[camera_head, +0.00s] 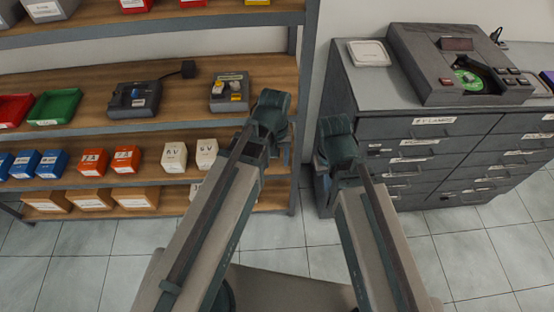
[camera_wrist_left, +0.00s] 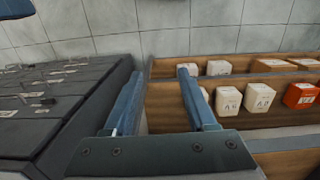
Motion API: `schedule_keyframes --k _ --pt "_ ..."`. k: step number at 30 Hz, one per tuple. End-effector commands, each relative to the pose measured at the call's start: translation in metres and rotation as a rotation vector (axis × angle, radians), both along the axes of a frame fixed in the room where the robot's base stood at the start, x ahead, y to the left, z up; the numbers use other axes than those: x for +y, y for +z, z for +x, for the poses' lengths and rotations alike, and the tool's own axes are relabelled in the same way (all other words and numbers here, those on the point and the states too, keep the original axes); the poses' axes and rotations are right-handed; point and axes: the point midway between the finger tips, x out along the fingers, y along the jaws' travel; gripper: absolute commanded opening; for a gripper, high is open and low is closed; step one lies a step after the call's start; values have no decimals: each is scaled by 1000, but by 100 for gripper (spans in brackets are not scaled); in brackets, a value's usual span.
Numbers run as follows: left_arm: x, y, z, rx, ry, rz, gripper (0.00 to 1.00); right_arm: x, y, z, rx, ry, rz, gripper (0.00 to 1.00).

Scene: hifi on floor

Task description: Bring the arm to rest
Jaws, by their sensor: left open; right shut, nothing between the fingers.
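My left arm comes in from the lower left of the head view, and its gripper end (camera_head: 272,115) is in front of the shelf's right part. In the left wrist view my left gripper (camera_wrist_left: 158,85) shows two blue-grey fingers spread apart with nothing between them. My right arm comes in from the lower right. Its gripper end (camera_head: 336,143) is in front of the grey cabinet's left side, shut and empty, with its fingers largely hidden by the wrist. Both arms reach forward, and the two gripper ends are apart.
A wooden shelf unit (camera_head: 80,74) at left holds boxes, trays and small devices. A grey drawer cabinet (camera_head: 445,145) at right carries a disc player (camera_head: 460,65) and a pale lidded box (camera_head: 369,53). A narrow gap separates shelf and cabinet. Tiled floor (camera_head: 490,250) is clear in front.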

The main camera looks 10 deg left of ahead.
Motion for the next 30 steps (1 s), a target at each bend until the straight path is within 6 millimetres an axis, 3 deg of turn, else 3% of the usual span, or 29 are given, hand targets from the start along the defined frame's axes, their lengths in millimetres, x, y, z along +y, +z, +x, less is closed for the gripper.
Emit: schedule_keyframes --k 11,21,30 --pt "-2 0 -2 0 -14 2 57 0 0 0 0 -1 0 0" --pt "-39 1 -52 8 -554 99 57 0 0 0 0 -1 0 0" --pt "-41 1 -54 10 -604 109 57 0 0 0 0 -1 0 0"
